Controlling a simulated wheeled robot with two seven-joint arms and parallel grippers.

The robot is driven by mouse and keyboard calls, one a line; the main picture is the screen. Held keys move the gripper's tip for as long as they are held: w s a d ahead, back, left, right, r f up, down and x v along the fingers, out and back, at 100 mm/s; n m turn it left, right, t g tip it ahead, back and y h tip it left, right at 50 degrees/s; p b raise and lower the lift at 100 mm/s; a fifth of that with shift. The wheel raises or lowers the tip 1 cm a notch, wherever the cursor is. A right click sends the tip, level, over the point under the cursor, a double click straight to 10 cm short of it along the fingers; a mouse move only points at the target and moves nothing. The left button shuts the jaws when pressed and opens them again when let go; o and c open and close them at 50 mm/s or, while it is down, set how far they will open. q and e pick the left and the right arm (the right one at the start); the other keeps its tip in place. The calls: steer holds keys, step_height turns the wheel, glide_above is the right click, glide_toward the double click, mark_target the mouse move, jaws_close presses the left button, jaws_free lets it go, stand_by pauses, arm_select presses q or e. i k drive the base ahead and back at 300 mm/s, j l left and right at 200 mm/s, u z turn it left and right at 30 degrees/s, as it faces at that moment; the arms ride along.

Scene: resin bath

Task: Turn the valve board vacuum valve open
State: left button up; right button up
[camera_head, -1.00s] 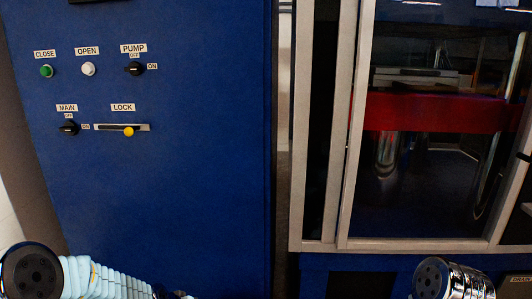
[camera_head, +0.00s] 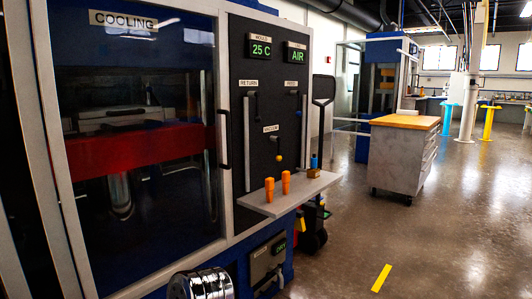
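The black valve board (camera_head: 263,105) stands right of the cooling cabinet. The lever hangs about straight down. No gripper is near it. Neither gripper is in view; only a silver ribbed part of one of my arms shows at the bottom edge. Two displays on the board read 25 C (camera_head: 260,48) and AIR (camera_head: 296,56).
A grey shelf (camera_head: 300,195) juts out below the board, with two orange handles (camera_head: 285,183) and a small blue-topped item (camera_head: 313,163). The cooling cabinet door (camera_head: 135,240) is left. A wood-topped cart (camera_head: 405,121) stands right. The floor in front is open.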

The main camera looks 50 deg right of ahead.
mark_target(279, 150)
steer(key=z, duration=1.9)
